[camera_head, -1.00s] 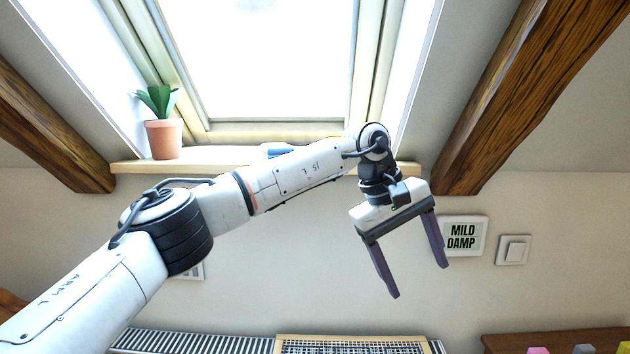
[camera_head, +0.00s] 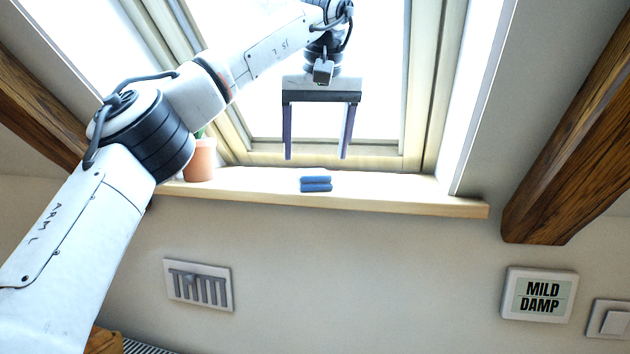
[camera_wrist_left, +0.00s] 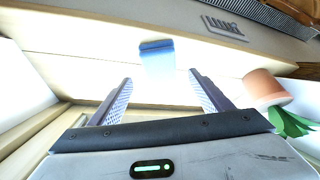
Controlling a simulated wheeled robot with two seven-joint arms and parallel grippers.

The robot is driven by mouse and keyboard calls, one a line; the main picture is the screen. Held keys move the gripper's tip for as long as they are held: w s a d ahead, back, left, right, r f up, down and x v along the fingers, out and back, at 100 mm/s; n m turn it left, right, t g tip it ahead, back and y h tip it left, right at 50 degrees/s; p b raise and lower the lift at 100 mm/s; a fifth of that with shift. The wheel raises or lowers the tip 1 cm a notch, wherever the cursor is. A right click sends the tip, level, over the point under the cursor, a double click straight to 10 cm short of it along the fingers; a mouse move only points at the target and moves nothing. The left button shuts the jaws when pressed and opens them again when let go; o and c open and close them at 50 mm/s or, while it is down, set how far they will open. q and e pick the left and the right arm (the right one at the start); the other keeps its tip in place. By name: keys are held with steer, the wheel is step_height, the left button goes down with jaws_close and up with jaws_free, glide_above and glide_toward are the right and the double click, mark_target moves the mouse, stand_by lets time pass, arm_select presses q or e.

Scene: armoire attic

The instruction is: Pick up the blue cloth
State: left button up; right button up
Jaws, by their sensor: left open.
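The blue cloth (camera_head: 315,184) lies folded on the wooden window sill (camera_head: 420,197), near the middle of its length. My left gripper (camera_head: 316,157) is open and empty. Its fingers point down, and in the head view the cloth shows just below the fingertips, between them. In the left wrist view the cloth (camera_wrist_left: 157,58) shows ahead of the fingertips, roughly centred between the two fingers (camera_wrist_left: 158,84). No contact with the cloth shows. My right gripper is not in view.
A potted plant (camera_head: 200,160) stands on the sill to the left, partly behind my left arm. The window frame (camera_head: 385,157) rises behind the sill. Sloping wooden beams (camera_head: 565,150) flank the window. A "MILD DAMP" display (camera_head: 540,295) and a vent (camera_head: 198,285) are on the wall below.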

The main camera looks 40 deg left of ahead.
mark_target(313, 172)
arm_select(q)
steer(key=shift+a+f, duration=0.15)
steer(key=shift+f, duration=0.3)
steer(key=x, duration=0.3)
steer(key=shift+w+a+f, duration=0.1)
steer(key=shift+f, duration=0.2)
steer(key=shift+w+f, duration=0.1)
steer(key=shift+f, duration=0.05)
steer(key=c, duration=1.1)
steer(key=shift+c, duration=0.2)
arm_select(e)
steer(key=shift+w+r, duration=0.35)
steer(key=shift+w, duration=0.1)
